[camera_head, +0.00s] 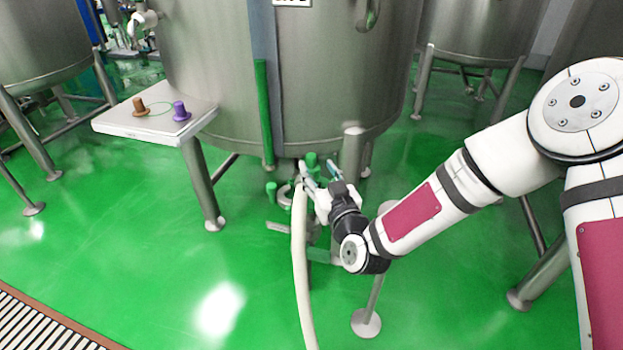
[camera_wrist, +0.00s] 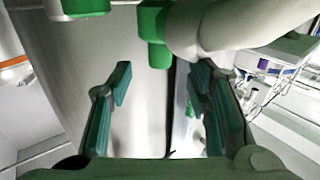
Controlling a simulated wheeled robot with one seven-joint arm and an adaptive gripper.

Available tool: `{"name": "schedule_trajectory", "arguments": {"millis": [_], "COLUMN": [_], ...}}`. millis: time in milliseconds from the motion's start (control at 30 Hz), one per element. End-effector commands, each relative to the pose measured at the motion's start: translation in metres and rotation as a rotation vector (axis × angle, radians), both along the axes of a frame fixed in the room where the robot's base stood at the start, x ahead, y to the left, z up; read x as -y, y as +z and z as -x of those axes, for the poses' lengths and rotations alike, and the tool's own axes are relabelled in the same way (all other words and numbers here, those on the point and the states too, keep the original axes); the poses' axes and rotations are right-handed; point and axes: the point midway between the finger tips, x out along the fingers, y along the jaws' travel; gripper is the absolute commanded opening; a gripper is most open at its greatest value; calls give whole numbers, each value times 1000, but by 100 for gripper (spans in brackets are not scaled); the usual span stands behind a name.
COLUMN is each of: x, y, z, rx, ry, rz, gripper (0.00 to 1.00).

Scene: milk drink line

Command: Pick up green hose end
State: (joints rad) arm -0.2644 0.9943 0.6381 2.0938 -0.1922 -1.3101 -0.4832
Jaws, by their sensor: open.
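My gripper (camera_head: 318,172) is open at the lower front of the large steel tank. In the wrist view its two teal fingers stand wide apart with nothing between them (camera_wrist: 163,80). A pale hose (camera_head: 300,250) rises from the floor beside the gripper's left side; it also shows at the upper right of the wrist view (camera_wrist: 235,22). A green fitting (camera_wrist: 153,38) sits beyond the fingertips, beside the hose; I cannot tell whether they are joined. A second green piece (camera_wrist: 85,7) is cut off by the top edge. In the head view a green piece (camera_head: 311,159) shows just behind the gripper.
The steel tank (camera_head: 330,90) stands close above the gripper, with legs (camera_head: 204,185) around it. A small side table (camera_head: 150,125) with a brown and a purple fitting (camera_head: 180,111) is at the left. Green floor (camera_head: 120,230) is clear at the left front.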

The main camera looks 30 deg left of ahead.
Motion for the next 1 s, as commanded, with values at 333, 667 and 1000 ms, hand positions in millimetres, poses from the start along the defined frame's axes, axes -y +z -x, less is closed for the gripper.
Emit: {"name": "schedule_trajectory", "arguments": {"millis": [333, 667, 1000], "x": [-29, -41, -41], "y": [-1, 0, 0], "z": [-26, -36, -36], "rx": [-1, -1, 0], "ry": [-2, 0, 0], "rz": [-2, 1, 0], "gripper": [46, 46, 0]}}
